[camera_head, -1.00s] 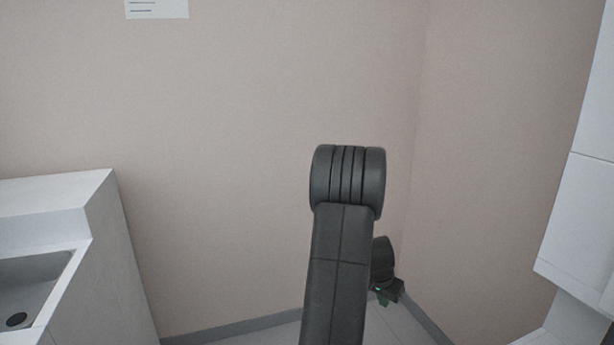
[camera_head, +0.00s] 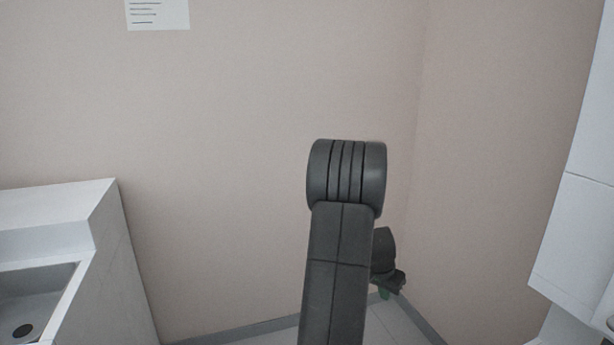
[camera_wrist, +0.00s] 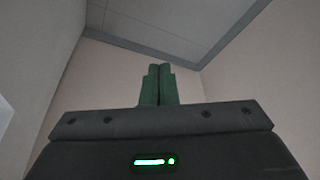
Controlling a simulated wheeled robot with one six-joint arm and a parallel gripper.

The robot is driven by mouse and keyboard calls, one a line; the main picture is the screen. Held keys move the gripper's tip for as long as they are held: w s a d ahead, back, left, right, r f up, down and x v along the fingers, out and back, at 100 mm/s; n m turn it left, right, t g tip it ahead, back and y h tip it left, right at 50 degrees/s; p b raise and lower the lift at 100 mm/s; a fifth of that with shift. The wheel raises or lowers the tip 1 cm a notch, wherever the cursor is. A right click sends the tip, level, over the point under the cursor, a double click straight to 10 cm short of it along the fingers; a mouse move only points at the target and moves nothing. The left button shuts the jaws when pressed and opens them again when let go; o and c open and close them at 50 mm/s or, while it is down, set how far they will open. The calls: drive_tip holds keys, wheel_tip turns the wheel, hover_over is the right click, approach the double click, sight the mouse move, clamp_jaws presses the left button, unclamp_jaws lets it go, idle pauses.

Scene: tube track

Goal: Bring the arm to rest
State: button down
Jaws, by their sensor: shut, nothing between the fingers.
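My arm rises in the middle of the head view, dark grey, with its thick elbow joint (camera_head: 346,178) at the top. Behind it, lower right, the wrist end shows partly hidden by the arm, with a bit of green finger below it. In the wrist view my gripper (camera_wrist: 159,70) has its two green fingers side by side and touching, with nothing between them. A green light glows on the dark gripper body below the fingers. Beyond the fingers are only bare wall and floor.
A white counter (camera_head: 125,285) with a sink (camera_head: 35,300) stands at the left. White cabinets (camera_head: 580,240) are at the right. Beige walls (camera_head: 230,130) meet in a corner behind my arm. A printed sheet (camera_head: 157,14) hangs on the wall. Grey tiled floor (camera_head: 385,325) shows below.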

wheel_tip(320, 180, down, 8)
drive_tip(key=d+b, duration=0.1)
drive_tip(key=b, duration=0.2)
drive_tip(key=shift+w+b, duration=0.2)
drive_tip(key=shift+b, duration=0.15)
drive_tip(key=shift+a, duration=0.1)
